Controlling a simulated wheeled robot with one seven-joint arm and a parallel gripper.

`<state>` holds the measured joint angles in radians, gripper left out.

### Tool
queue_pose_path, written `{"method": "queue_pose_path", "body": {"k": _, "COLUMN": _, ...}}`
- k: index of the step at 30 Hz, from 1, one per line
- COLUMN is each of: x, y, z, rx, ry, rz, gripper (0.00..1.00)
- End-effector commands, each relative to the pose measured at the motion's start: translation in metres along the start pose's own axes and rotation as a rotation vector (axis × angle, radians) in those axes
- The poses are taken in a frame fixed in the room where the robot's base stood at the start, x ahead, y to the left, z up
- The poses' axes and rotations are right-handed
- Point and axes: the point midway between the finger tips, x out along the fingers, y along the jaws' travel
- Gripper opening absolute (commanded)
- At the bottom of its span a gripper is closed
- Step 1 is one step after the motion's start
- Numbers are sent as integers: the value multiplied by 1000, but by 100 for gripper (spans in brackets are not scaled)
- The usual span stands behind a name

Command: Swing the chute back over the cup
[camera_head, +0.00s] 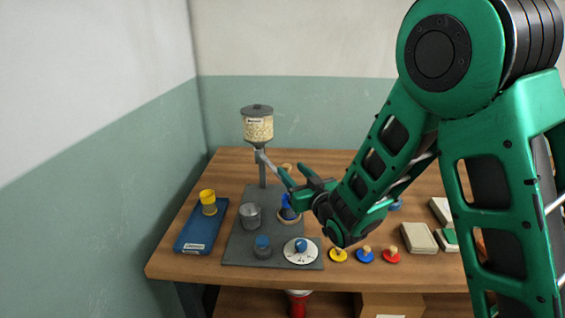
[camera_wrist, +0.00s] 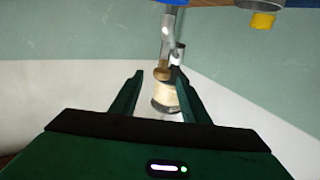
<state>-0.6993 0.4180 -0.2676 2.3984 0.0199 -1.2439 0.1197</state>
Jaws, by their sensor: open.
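The hopper (camera_head: 258,128) of pale grains stands on a grey post at the back of the dark grey base plate (camera_head: 235,240). The light grey chute (camera_head: 261,157) slopes down and right from under it, toward my gripper (camera_head: 290,176). A metal cup (camera_head: 250,215) stands on the plate, left of the chute's lower end. In the wrist view my gripper (camera_wrist: 160,84) is open, and the hopper (camera_wrist: 166,96) appears beyond and between its fingers. The chute (camera_wrist: 168,40) runs upward there. The chute's lower end is partly hidden by my gripper; I cannot tell whether they touch.
A blue tray (camera_head: 188,240) with a yellow cup (camera_head: 208,202) lies left. A blue-knobbed jar (camera_head: 262,247) and a white dial (camera_head: 302,252) sit at the plate's front. A round wooden-rimmed thing (camera_head: 288,216) is below my gripper. Coloured knobbed discs (camera_head: 365,256) and boxes (camera_head: 418,238) lie right.

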Motion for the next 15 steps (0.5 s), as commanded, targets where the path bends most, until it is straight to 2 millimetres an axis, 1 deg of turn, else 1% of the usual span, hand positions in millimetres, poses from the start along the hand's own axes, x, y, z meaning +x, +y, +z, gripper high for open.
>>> {"method": "queue_pose_path", "body": {"k": 1, "x": 10, "y": 0, "z": 0, "rx": 0, "ry": 2, "rz": 0, "gripper": 42}}
{"method": "queue_pose_path", "body": {"k": 3, "x": 23, "y": -1, "z": 0, "rx": 0, "ry": 0, "rz": 0, "gripper": 42}}
{"method": "queue_pose_path", "body": {"k": 9, "x": 56, "y": -1, "z": 0, "rx": 0, "ry": 1, "rz": 1, "gripper": 42}}
{"method": "queue_pose_path", "body": {"k": 15, "x": 76, "y": -1, "z": 0, "rx": 0, "ry": 0, "rz": 2, "gripper": 42}}
